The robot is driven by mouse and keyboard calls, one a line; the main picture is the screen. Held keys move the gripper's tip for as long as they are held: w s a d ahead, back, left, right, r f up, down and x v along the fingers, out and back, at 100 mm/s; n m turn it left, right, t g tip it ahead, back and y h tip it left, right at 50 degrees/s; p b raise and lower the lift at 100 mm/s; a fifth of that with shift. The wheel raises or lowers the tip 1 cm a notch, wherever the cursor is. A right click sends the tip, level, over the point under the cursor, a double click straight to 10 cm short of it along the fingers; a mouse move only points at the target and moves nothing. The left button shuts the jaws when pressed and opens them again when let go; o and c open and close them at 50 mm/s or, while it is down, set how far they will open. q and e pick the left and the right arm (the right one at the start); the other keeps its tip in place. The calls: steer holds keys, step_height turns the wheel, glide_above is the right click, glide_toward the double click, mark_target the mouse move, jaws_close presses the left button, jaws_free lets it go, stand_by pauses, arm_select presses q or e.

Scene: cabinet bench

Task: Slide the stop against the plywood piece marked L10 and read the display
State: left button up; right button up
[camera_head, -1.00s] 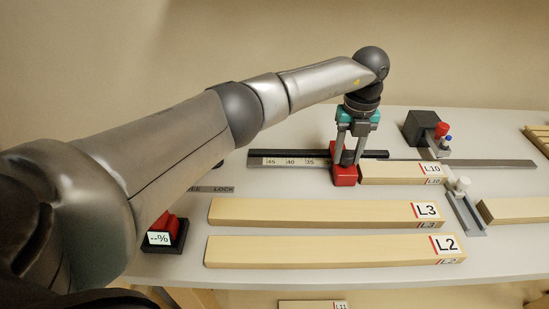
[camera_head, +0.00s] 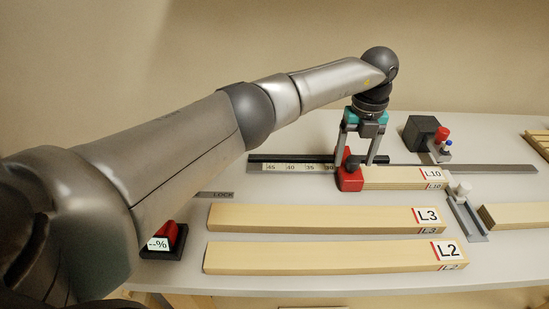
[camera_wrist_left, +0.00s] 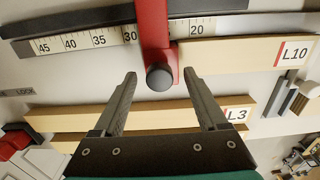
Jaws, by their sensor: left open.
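The red stop (camera_head: 349,179) with its black knob sits on the scale rail (camera_head: 290,167), at the left end of the plywood piece L10 (camera_head: 395,177). In the wrist view the stop (camera_wrist_left: 153,25) appears to touch the end of L10 (camera_wrist_left: 235,53). My left gripper (camera_head: 359,162) is open over the stop. In the wrist view its fingers (camera_wrist_left: 159,100) are spread, with the knob beyond and between them, clear of both. My right gripper is out of view.
Boards L3 (camera_head: 310,217) and L2 (camera_head: 320,256) lie in front of the rail. A dark block with a red knob (camera_head: 441,134) stands behind L10. A grey metal fixture (camera_head: 467,216) and another board (camera_head: 520,214) are at the right. My left arm crosses the left side.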

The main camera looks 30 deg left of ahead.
arm_select(q)
step_height(320, 180, up, 8)
steer(key=p, duration=0.6)
steer(key=shift+r, duration=0.15)
